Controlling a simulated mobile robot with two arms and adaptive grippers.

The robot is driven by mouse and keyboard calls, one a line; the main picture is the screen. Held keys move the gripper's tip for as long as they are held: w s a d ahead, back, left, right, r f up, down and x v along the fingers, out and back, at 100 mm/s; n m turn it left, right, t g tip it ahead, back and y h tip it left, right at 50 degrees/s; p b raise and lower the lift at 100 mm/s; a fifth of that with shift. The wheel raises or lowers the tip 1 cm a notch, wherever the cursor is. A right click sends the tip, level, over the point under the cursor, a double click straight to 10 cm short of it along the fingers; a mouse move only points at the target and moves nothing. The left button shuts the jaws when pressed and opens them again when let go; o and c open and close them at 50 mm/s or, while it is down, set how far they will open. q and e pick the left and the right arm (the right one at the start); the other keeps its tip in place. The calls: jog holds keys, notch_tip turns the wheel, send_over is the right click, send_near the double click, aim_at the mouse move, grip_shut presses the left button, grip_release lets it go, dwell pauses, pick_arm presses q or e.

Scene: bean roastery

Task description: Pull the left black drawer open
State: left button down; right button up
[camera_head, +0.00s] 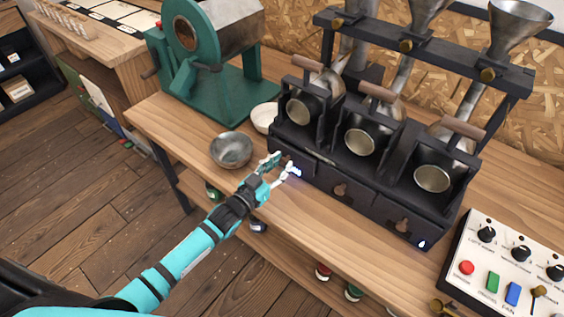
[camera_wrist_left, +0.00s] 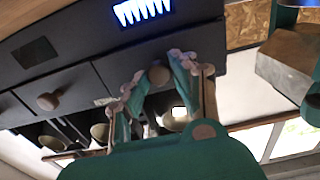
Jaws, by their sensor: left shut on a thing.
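The black dispenser stand (camera_head: 440,205) has a row of black drawers with round brown knobs along its base. The left black drawer (camera_head: 303,162) is partly hidden by my left gripper (camera_head: 281,168). In the left wrist view, the drawer front (camera_wrist_left: 122,68) fills the upper middle. My left gripper (camera_wrist_left: 160,76) is shut on the drawer's round brown knob (camera_wrist_left: 159,74), one finger on each side. The drawer front looks about flush with its neighbour; a small gap cannot be told. The middle drawer's knob (camera_head: 340,189) is free. My right gripper is not in view.
A grey metal bowl (camera_head: 231,150) sits on the wooden bench just left of my left gripper, with a white bowl (camera_head: 265,117) behind it. A green machine (camera_head: 215,85) stands at the back left. A control panel (camera_head: 510,270) lies at the right. The bench front before the drawers is mostly clear.

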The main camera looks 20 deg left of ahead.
pick_arm(q)
jog(key=p+v, duration=0.3)
jog(key=v, duration=0.8)
jog(key=shift+s+p, duration=0.35)
jog(key=shift+s, duration=0.05)
jog(key=shift+a, duration=0.1)
jog(key=c, duration=1.1)
grip_release()
jog(key=v, duration=1.2)
jog(key=shift+r, duration=0.1)
